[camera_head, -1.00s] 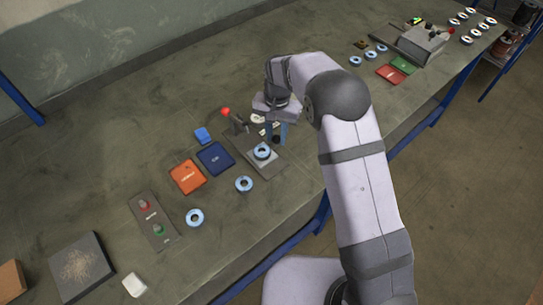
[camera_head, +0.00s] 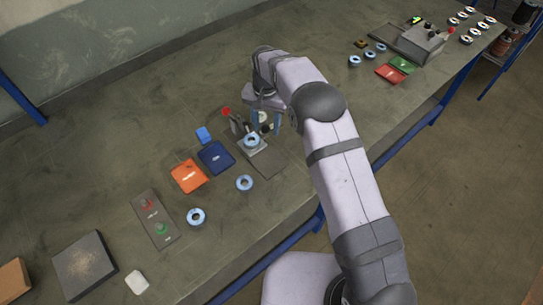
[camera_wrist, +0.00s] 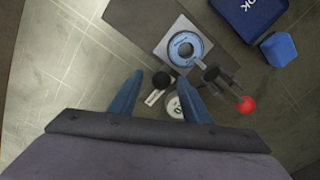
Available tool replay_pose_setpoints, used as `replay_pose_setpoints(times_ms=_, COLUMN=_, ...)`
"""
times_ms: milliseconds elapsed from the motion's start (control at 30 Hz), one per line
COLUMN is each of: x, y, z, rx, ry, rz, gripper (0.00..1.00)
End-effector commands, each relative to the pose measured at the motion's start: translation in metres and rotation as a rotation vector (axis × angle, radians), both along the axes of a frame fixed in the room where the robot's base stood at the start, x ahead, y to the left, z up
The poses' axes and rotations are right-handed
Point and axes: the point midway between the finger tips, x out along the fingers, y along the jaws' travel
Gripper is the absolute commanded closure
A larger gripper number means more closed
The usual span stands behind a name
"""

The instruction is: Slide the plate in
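The plate (camera_head: 260,148) is a small light grey square on a dark grey base (camera_head: 268,167), with a blue-rimmed flap disc (camera_head: 251,140) lying on it. In the wrist view the plate (camera_wrist: 163,47) and the disc (camera_wrist: 185,48) show beyond my fingers. A black round knob (camera_wrist: 161,79) sits beside the plate. My gripper (camera_wrist: 159,80) points down with its two blue fingers apart, one on each side of the knob, with visible gaps. It also shows in the head view (camera_head: 265,128), above the base's far side. Whether a finger touches the plate is hidden.
A lever with a red ball (camera_wrist: 246,105) stands close to the plate. A white round piece (camera_wrist: 175,108) lies beneath my fingers. A blue block (camera_head: 204,135), a navy box (camera_head: 215,157) and an orange box (camera_head: 188,176) lie left. A loose disc (camera_head: 245,183) lies in front.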

Motion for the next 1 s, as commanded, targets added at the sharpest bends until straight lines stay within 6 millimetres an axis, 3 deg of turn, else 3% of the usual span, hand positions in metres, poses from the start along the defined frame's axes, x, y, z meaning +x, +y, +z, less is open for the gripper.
replay_pose_setpoints(times_ms=367, x=0.000, y=0.000, z=0.008, rx=0.000, ry=0.001, rz=0.000, gripper=0.56)
replay_pose_setpoints(times_ms=1000, x=-0.001, y=0.000, z=0.075, rx=0.000, ry=0.001, rz=0.000, gripper=0.56)
